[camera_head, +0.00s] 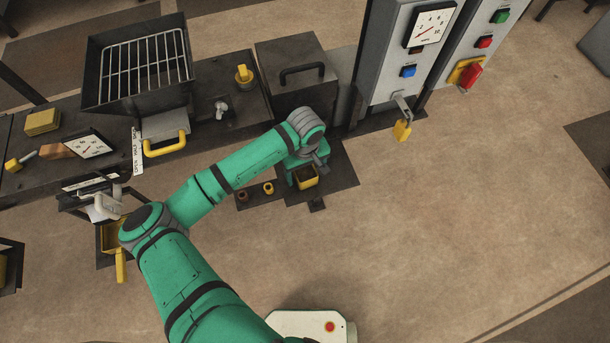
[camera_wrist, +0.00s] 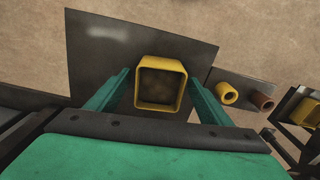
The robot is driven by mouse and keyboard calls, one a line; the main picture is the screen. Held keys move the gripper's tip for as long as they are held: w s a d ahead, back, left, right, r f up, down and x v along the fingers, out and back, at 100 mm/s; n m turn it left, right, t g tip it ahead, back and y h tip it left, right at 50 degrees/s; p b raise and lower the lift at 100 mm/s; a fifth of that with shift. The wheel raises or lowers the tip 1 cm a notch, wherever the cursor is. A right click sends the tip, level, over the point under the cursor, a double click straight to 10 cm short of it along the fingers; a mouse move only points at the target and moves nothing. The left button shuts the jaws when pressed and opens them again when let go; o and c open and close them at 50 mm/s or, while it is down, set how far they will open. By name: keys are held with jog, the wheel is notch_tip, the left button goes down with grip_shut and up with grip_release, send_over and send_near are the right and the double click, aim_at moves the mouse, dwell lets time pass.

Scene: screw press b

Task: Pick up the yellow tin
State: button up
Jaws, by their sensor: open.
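The yellow tin (camera_wrist: 161,83) is a squarish, open-topped container with a dark brown inside. In the wrist view it lies between the two green fingers of my gripper (camera_wrist: 160,95), with a gap on each side. In the head view the tin (camera_head: 306,177) shows at the end of my arm, over a dark plate, with my gripper (camera_head: 304,172) around it. The fingers are open and do not visibly touch the tin. My wrist hides part of the fingers in the head view.
A dark plate (camera_wrist: 92,60) lies under the tin. A small yellow ring (camera_wrist: 226,93) and a brown one (camera_wrist: 262,102) stand right of it in the wrist view. A dark box with a handle (camera_head: 294,65) and a gauge cabinet (camera_head: 392,60) stand behind. Open floor (camera_head: 460,190) lies right.

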jog(key=shift+f, duration=0.7)
jog(key=shift+w, duration=0.1)
jog(key=c, duration=1.2)
jog(key=shift+r, duration=0.15)
jog(key=shift+r, duration=0.55)
jog(key=s+a+r, duration=0.3)
jog(key=r, duration=0.1)
jog(key=s+a+r, duration=0.3)
jog(key=s, duration=0.1)
jog(key=s+a+r, duration=0.3)
jog(key=r, duration=0.1)
jog(key=shift+s+a+r, duration=0.2)
jog(key=shift+s+r, duration=0.05)
jog(key=shift+r, duration=0.1)
